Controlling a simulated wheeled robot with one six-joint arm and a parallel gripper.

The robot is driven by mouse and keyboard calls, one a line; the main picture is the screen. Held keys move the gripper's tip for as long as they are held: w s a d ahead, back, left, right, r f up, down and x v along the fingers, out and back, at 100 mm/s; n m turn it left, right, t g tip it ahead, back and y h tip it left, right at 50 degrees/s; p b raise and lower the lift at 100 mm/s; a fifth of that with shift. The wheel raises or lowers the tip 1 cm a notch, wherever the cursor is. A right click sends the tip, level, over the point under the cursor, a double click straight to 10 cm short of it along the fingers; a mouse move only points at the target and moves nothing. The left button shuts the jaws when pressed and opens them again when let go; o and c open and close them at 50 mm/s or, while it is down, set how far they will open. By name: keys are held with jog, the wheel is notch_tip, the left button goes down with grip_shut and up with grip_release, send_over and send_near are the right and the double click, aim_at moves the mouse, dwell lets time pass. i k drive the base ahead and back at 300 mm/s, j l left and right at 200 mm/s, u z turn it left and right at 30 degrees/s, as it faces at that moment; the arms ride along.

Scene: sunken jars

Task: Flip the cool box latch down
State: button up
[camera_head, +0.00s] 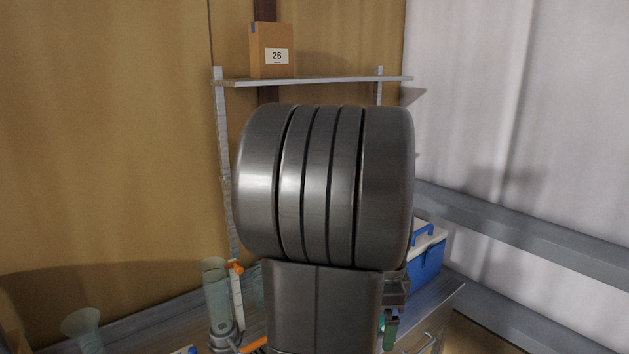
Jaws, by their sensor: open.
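The cool box (428,262) stands on the bench at the right, behind my arm. It has a blue body and a white lid with a blue handle (424,235) on top. My arm's large dark link covers its left part. I cannot make out the latch from here. My gripper cannot be made out; my arm fills the middle of the view and hides much of the bench.
Clear glassware (215,290) and orange-ended fittings stand left of my arm. A glass funnel shape (82,326) is at the lower left. A shelf (330,80) behind holds a cardboard box (272,50) marked 26. A grey rail (520,234) runs along the right wall.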

aim_at(430, 250)
jog(key=z, duration=0.75)
jog(key=k+l, duration=0.1)
jog(key=k, duration=0.2)
jog(key=j+z, duration=0.05)
